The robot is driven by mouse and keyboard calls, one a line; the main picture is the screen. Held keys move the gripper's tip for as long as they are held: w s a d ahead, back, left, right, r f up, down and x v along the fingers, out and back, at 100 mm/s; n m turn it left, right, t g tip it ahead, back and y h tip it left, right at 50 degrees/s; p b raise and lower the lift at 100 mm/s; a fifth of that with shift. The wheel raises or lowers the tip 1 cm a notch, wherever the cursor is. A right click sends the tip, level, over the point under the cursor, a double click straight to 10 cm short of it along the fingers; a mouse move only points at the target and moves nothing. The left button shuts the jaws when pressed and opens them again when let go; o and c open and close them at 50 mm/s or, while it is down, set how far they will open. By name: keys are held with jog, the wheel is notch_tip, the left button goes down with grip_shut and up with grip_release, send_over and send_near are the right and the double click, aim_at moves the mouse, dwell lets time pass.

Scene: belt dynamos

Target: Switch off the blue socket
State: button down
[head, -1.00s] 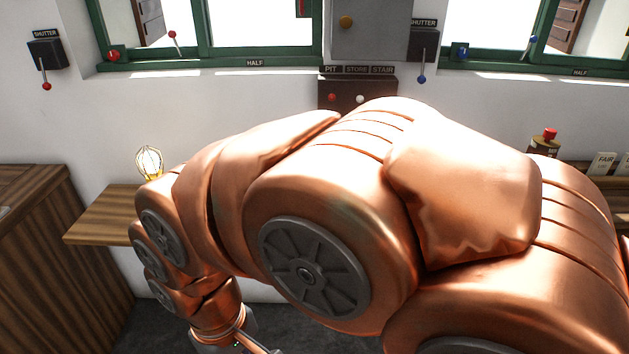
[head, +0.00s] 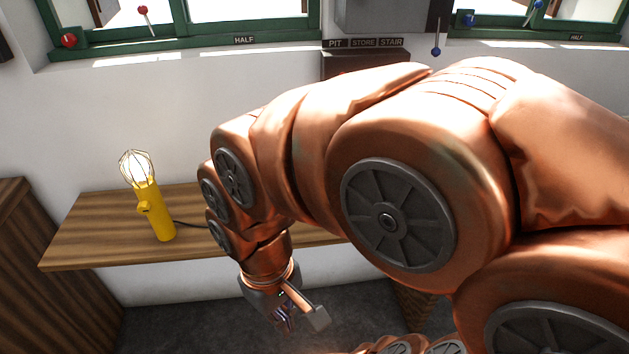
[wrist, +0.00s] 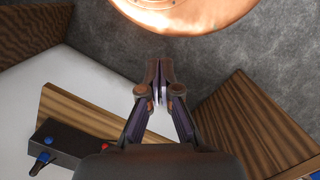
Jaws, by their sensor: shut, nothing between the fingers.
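A dark box (wrist: 75,150) is fixed to the white wall at the lower left of the wrist view. It has a blue spot (wrist: 48,141) on its left and a red spot (wrist: 106,147) on its right. A blue lever (wrist: 42,161) sticks out below the blue spot; its exact setting is hard to tell. My gripper (wrist: 158,70) is shut and empty, to the right of the box and apart from it. In the head view my gripper (head: 298,318) hangs low in front of the shelf, and the box does not show there.
A wooden shelf (head: 85,232) carries a lit yellow lamp (head: 156,215), whose dark cord runs right behind my arm. A wooden cabinet (head: 40,280) stands at the left. Wooden panels (wrist: 245,115) flank my gripper in the wrist view. Grey floor lies below.

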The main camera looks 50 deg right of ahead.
jog(key=w+d+r+m+t+y+b, duration=0.1)
jog(key=w+d+r+m+b, duration=0.15)
jog(key=w+d, duration=0.5)
jog(key=w+d+r+m+t+b, duration=0.1)
jog(key=w+d+r+b, duration=0.25)
jog(key=w, duration=0.65)
jog(key=w+d+m+t+b, duration=0.1)
jog(key=d+m+b, duration=0.1)
jog(key=d, duration=0.9)
jog(key=w+d+m+b, duration=0.2)
jog(key=d, duration=1)
jog(key=shift+w+d+r+t, duration=0.2)
jog(key=shift+w+d+t, duration=0.1)
jog(key=shift+t, duration=0.1)
jog(key=shift+a, duration=0.1)
jog(key=w+f, duration=0.1)
jog(key=f, duration=0.3)
jog(key=f+p, duration=0.1)
jog(key=f, duration=0.4)
jog(key=w+a+f, duration=0.1)
jog(key=f, duration=0.3)
jog(key=shift+w+f, duration=0.3)
jog(key=shift+f, duration=0.1)
